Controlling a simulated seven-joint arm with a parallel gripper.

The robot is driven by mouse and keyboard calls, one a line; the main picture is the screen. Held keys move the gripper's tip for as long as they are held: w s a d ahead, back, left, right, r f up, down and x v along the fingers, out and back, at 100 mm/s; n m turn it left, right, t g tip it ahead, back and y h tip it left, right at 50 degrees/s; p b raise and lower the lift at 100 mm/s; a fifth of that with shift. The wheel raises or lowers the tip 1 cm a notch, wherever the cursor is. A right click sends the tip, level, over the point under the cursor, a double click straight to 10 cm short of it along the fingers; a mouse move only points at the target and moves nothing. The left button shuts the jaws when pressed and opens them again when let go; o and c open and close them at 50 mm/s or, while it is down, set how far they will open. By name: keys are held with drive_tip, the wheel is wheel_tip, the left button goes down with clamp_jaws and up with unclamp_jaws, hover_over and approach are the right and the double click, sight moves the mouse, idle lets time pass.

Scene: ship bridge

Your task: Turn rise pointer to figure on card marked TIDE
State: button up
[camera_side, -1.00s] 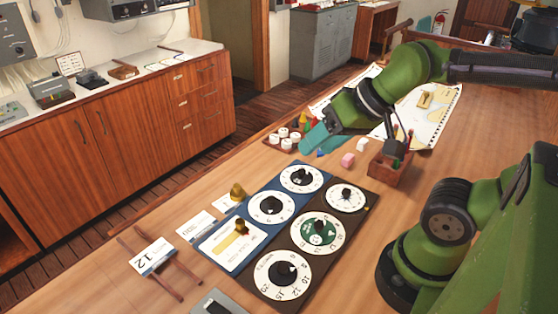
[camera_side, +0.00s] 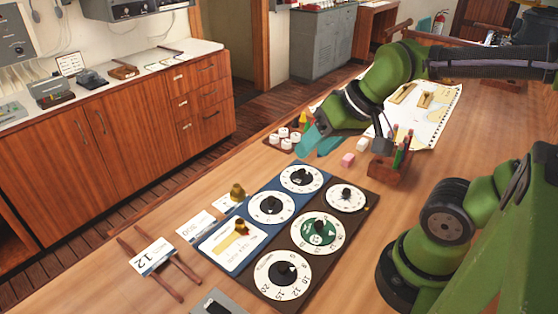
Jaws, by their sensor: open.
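My gripper (camera_side: 318,145) has teal fingers, spread apart and empty, above the table behind the dial panels. Several white dials with black knobs sit on a blue panel and a dark brown panel. The dark panel holds a lower dial (camera_side: 283,274) with large figures, a green-centred dial (camera_side: 318,236) and an upper dial (camera_side: 345,197). The blue panel holds two more dials (camera_side: 301,179) (camera_side: 270,208). Other cards (camera_side: 195,226) lie nearby. I cannot read which is marked TIDE or which dial is rise.
A wooden pencil box (camera_side: 389,168), small blocks (camera_side: 348,159) and a tray of white pieces (camera_side: 284,138) stand near my gripper. A chart (camera_side: 440,112) lies behind. A grey device (camera_side: 214,303) is at the front edge.

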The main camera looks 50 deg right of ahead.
sight(271, 198)
drive_tip(key=w+d+f+n+g+h, duration=0.1)
drive_tip(key=w+f+n+g, duration=0.15)
drive_tip(key=w+n, duration=0.35)
drive_tip(key=w+d+f+n+g+h, duration=0.1)
drive_tip(key=w+f+n+g, duration=0.1)
drive_tip(key=w+n+g, duration=0.35)
drive_tip(key=shift+n+t, duration=0.55)
drive_tip(key=shift+t, duration=0.25)
drive_tip(key=f, duration=0.5)
drive_tip(key=w+f, duration=0.1)
drive_tip(key=f, duration=0.9)
drive_tip(key=shift+w+a+f, duration=0.15)
drive_tip(key=shift+a+f, duration=0.05)
drive_tip(key=shift+f, duration=0.2)
drive_tip(key=shift+c, duration=0.2)
clamp_jaws()
